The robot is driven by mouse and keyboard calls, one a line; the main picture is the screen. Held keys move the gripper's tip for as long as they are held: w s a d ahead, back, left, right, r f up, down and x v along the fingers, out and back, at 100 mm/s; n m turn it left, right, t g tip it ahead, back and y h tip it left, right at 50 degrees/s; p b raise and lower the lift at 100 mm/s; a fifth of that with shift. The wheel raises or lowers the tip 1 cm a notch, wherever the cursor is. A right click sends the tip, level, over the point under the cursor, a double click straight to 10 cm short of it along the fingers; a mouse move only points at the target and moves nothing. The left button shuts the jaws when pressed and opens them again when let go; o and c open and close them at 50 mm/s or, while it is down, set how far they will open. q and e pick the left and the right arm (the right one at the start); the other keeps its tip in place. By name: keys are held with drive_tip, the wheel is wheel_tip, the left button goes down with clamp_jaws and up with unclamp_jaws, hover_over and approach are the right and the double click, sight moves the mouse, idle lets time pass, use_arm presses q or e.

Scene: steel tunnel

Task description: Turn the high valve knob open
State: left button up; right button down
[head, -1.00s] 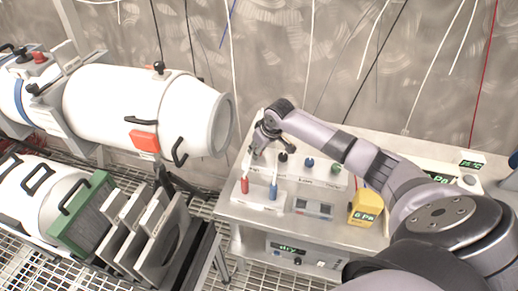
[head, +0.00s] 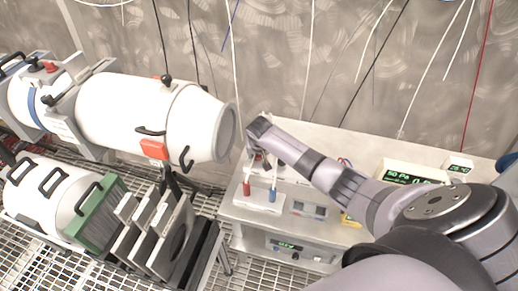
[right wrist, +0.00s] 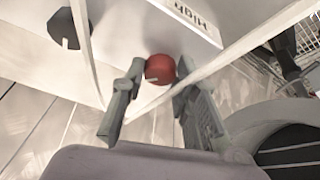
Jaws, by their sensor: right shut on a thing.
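The high valve knob, a round red knob with a pale mark (right wrist: 160,69), shows in the right wrist view beside a panel label reading "HIGH" (right wrist: 193,14). My right gripper (right wrist: 157,84) has one finger on each side of the knob and is shut on it. In the head view my right gripper (head: 259,161) is small and partly hidden by its own wrist, over the back of the bench. The knob cannot be made out there. My left gripper is out of view.
A dark knob (right wrist: 68,28) is on the same panel. In the head view, red (head: 246,187) and blue (head: 272,194) handles stand in front of my gripper. A large white cylinder (head: 150,110) is at left. A yellow box (head: 349,220) is partly behind my arm.

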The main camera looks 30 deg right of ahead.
drive_tip(key=shift+a+m+h+p, duration=0.2)
drive_tip(key=shift+m+h+p, duration=0.1)
drive_tip(key=shift+m, duration=0.7)
drive_tip(key=m+g, duration=0.1)
drive_tip(key=m, duration=0.1)
drive_tip(key=shift+w+m+h, duration=0.15)
drive_tip(key=shift+m+h, duration=0.25)
drive_tip(key=shift+w+f+m+g+b, duration=0.1)
drive_tip(key=shift+m+g+b, duration=0.35)
drive_tip(key=shift+m, duration=0.75)
drive_tip(key=shift+w+m+g+h+b, duration=0.1)
drive_tip(key=shift+m+g+h+b, duration=0.55)
drive_tip(key=shift+m, duration=0.95)
drive_tip(key=c, duration=1.2)
unclamp_jaws()
drive_tip(key=shift+c, duration=0.2)
drive_tip(key=shift+y, duration=0.25)
